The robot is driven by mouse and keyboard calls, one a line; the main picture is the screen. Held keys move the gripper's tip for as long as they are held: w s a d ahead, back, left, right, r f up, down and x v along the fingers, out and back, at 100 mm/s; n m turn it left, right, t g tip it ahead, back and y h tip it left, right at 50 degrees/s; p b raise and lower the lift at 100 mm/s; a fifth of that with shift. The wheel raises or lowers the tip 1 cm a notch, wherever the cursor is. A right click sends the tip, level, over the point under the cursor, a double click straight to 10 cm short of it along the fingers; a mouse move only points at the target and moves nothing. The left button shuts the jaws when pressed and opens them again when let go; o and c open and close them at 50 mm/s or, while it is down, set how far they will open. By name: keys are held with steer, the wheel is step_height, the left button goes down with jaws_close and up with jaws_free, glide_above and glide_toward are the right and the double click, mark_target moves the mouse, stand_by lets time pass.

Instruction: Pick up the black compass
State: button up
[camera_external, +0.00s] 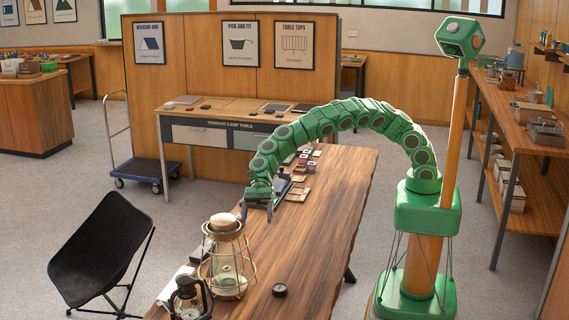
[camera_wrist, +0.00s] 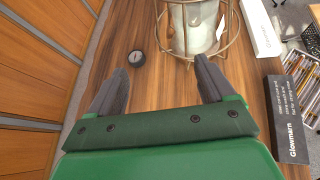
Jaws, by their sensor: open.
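The black compass (camera_external: 279,290) is a small round disc with a dark face, lying flat on the wooden table near its front edge, right of the large brass lantern. In the wrist view the compass (camera_wrist: 136,58) lies beyond my left fingertip, left of the lantern. My gripper (camera_external: 257,210) is above the table, farther back than the compass and the lantern, with its fingers pointing down. In the wrist view my gripper (camera_wrist: 166,80) is open, with wide-spread dark fingers and nothing between them. The compass is apart from the fingers and fully visible.
The brass lantern (camera_external: 228,262) with a wire cage stands close to the compass; its base (camera_wrist: 200,32) shows ahead of my fingers. A small dark lantern (camera_external: 187,298) stands at the front left. A black Glowmarn box (camera_wrist: 287,118) lies right of my gripper. The table right of the compass is clear.

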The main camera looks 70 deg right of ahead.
steer(key=s+a+r+n+g, duration=0.2)
steer(key=s+a+n+g, duration=0.15)
steer(key=s+a, duration=0.5)
glide_toward(279, 285)
steer(key=shift+n+x, duration=0.25)
steer(key=shift+x, duration=4.55)
steer(key=c, duration=1.1)
